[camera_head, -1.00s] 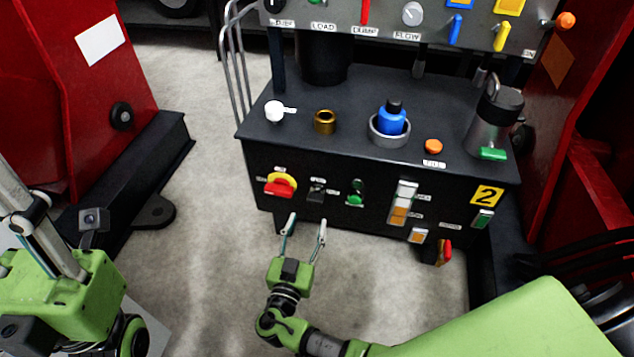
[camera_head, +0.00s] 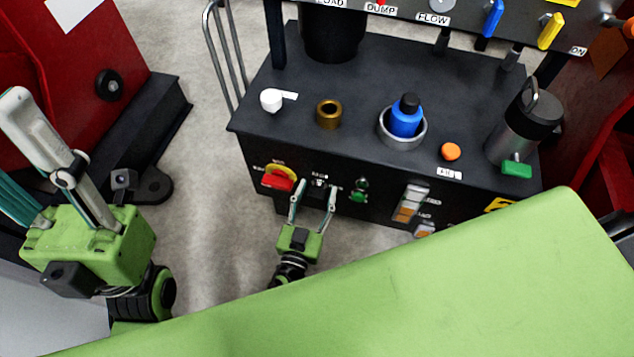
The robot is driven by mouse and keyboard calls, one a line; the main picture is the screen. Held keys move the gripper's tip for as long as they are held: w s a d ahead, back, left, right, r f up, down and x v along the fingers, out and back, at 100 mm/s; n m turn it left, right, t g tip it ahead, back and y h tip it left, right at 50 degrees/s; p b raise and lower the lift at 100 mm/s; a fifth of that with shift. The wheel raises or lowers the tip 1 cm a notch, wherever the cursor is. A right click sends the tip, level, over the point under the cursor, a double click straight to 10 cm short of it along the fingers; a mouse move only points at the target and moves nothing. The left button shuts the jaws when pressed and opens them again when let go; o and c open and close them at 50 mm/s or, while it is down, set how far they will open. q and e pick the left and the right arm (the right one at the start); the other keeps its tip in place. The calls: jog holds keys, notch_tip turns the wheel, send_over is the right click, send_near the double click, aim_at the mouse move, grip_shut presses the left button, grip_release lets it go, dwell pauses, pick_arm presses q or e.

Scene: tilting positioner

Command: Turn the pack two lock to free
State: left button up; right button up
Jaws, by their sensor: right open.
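The pack two cabinet (camera_head: 262,118) is a black box with controls on its front face. Its yellow number plate (camera_head: 499,205) is mostly hidden behind my green arm. A small dark lock switch (camera_head: 319,184) sits on the front between a red and yellow rotary switch and a green button. My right gripper (camera_head: 316,190) is open, its two fingertips on either side of the lock switch. I cannot tell if they touch it. The switch's exact position is too small to tell. My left gripper (camera_head: 45,130) is at the left, away from the cabinet, with its jaw opening unclear.
The red and yellow rotary switch (camera_head: 279,178) is close left of my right gripper, and the green button (camera_head: 360,190) close right. A blue bottle (camera_head: 405,120) in a ring, a brass ring (camera_head: 328,114) and a metal canister (camera_head: 522,125) stand on top.

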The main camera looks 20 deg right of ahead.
jog(key=c, duration=1.1)
